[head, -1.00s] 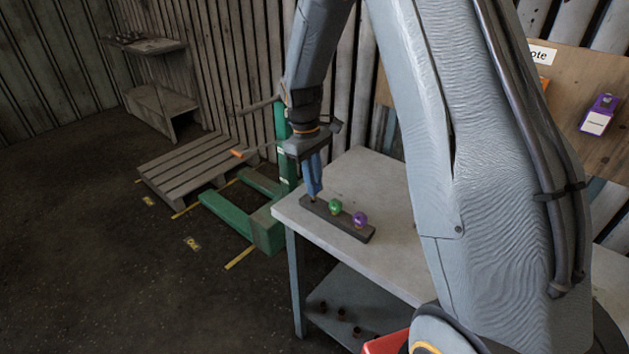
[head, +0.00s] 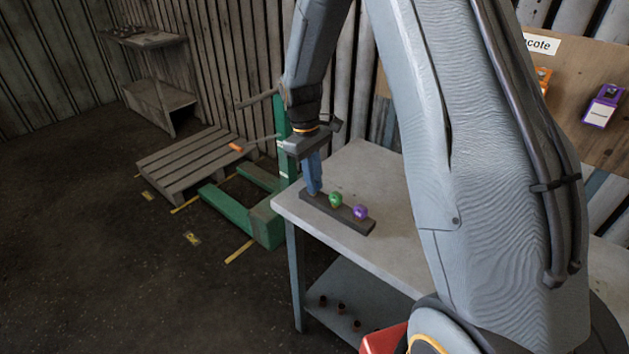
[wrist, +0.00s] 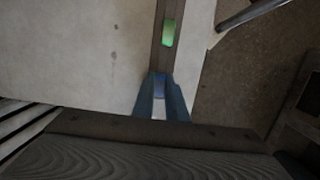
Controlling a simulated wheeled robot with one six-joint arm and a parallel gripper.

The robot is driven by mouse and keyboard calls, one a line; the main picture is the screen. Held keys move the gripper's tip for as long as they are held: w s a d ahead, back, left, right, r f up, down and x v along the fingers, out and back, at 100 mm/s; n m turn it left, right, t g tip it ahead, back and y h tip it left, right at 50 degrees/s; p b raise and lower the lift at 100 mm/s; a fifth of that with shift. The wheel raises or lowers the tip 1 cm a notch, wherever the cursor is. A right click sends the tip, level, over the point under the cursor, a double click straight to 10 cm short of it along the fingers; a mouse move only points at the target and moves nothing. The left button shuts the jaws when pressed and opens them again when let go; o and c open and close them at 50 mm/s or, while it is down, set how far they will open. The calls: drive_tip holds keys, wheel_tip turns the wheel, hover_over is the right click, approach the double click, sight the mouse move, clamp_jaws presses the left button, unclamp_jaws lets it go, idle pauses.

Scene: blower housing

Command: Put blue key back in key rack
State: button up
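The key rack (head: 347,217) is a dark narrow bar on the grey table. My gripper (head: 314,188) points down at the rack's left end. In the wrist view the blue key (wrist: 160,84) shows between my blue fingers (wrist: 160,100), which look closed on it, over the rack (wrist: 165,55). The green key (wrist: 169,33) is just beyond. The blue key's lower part is hidden, so I cannot tell how deep it sits.
The table (head: 350,170) is otherwise bare, with several small dark pieces on its lower shelf (head: 350,290). A green pallet jack (head: 262,222) and wooden pallet (head: 195,160) stand to the left.

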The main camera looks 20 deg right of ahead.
drive_tip(key=o, duration=0.5)
drive_tip(key=shift+c, duration=0.2)
drive_tip(key=r, duration=0.2)
drive_tip(key=r+b, duration=0.1)
drive_tip(key=r, duration=0.1)
drive_tip(key=w+r+b, duration=0.1)
drive_tip(key=r, duration=0.1)
drive_tip(key=shift+a+r, duration=0.25)
drive_tip(key=shift+a, duration=0.05)
drive_tip(key=shift+r, duration=0.4)
drive_tip(key=shift+s+r, duration=0.15)
drive_tip(key=shift+s, duration=0.05)
drive_tip(key=s+f+m+t+y+b, duration=0.1)
drive_tip(key=s+m, duration=0.5)
drive_tip(key=s, duration=1.3)
wheel_tip(320, 180, down, 2)
drive_tip(key=shift+s+d+f+m+t+b, duration=0.15)
drive_tip(key=shift+d+m+t+b, duration=0.2)
drive_tip(key=shift+t, duration=0.55)
